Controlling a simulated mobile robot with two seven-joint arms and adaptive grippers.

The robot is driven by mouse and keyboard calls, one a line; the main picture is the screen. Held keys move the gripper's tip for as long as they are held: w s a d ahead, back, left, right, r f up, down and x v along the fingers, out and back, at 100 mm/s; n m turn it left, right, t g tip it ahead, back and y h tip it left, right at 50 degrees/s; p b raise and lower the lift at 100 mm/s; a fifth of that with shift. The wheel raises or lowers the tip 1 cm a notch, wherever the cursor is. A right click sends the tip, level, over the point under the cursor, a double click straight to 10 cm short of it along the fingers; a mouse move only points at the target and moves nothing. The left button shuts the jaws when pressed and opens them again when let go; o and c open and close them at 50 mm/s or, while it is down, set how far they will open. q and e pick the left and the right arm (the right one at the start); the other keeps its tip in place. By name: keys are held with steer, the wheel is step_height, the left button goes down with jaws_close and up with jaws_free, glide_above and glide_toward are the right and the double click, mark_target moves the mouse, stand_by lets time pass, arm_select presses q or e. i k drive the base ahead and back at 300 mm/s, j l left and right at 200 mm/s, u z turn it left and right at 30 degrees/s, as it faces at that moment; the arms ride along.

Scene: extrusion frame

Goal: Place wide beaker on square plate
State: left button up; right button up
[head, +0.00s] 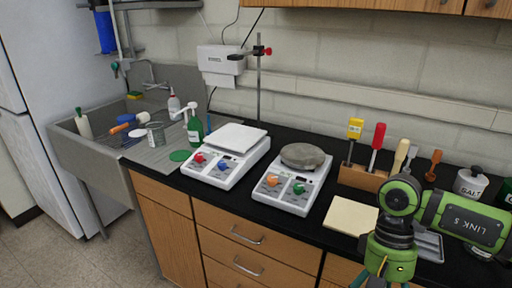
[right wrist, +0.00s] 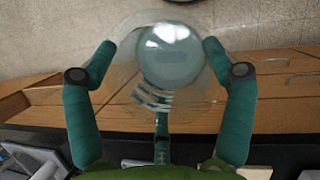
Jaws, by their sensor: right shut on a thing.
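The wide beaker (right wrist: 150,98) is clear glass and sits between the fingers of my right gripper (right wrist: 160,50) in the right wrist view. The gripper is shut on it, with one finger on each side. In the head view only the base of this gripper's fingers shows at the bottom edge, right of centre, and the beaker is out of frame. The square plate (head: 238,137) is the white flat top of the left hotplate on the black counter. It is bare and lies to the left of my right arm. My left gripper is not in view.
A second hotplate (head: 293,190) with a round grey top (head: 304,156) stands between the square plate and my right arm. A metal rod stand (head: 259,85) rises behind. A tool rack (head: 362,178), a beige board (head: 350,216) and the sink (head: 72,150) flank them.

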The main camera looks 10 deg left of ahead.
mark_target(236, 134)
steer(key=i+j+u, duration=0.1)
steer(key=u, duration=0.35)
steer(key=i+u, duration=0.3)
steer(key=u, duration=0.15)
